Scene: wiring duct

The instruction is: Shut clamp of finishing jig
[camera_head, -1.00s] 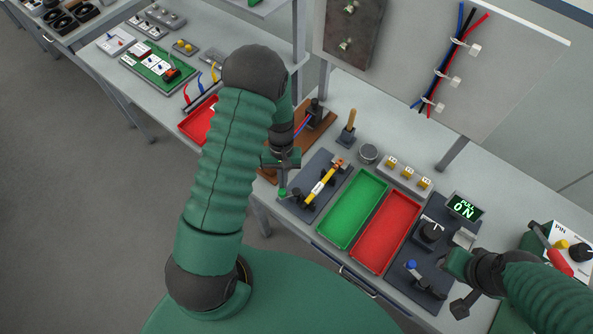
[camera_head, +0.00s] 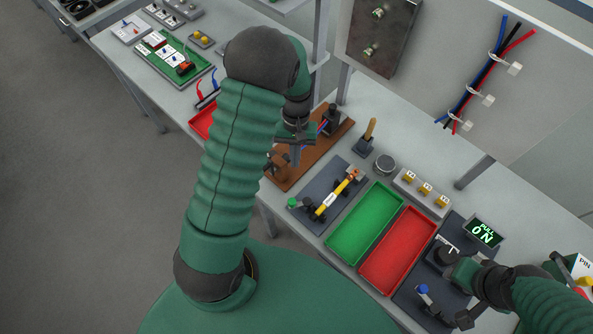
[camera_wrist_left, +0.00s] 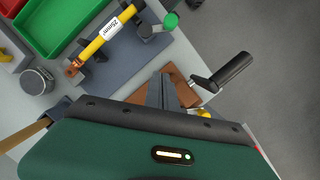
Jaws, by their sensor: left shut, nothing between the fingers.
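The finishing jig (camera_head: 325,220) is a dark plate on the bench holding a yellow sleeved cable (camera_head: 333,202). Its clamp has a green knob (camera_head: 292,202) at the near left corner, which also shows in the left wrist view (camera_wrist_left: 170,22). I cannot tell whether the clamp is fully shut. My left gripper (camera_head: 295,160) is shut and empty, above the brown board and behind the jig, apart from the knob. Its closed fingers show in the left wrist view (camera_wrist_left: 160,90). My right gripper (camera_head: 465,272) is by the black knob of the pull station; its fingers are unclear.
A brown board (camera_head: 315,165) with a black crank handle (camera_wrist_left: 235,70) lies left of the jig. Green (camera_head: 365,222) and red (camera_head: 400,250) trays lie to its right. A wooden-handled tool (camera_head: 369,132) stands behind. The pull station display (camera_head: 484,234) reads "PULL ON".

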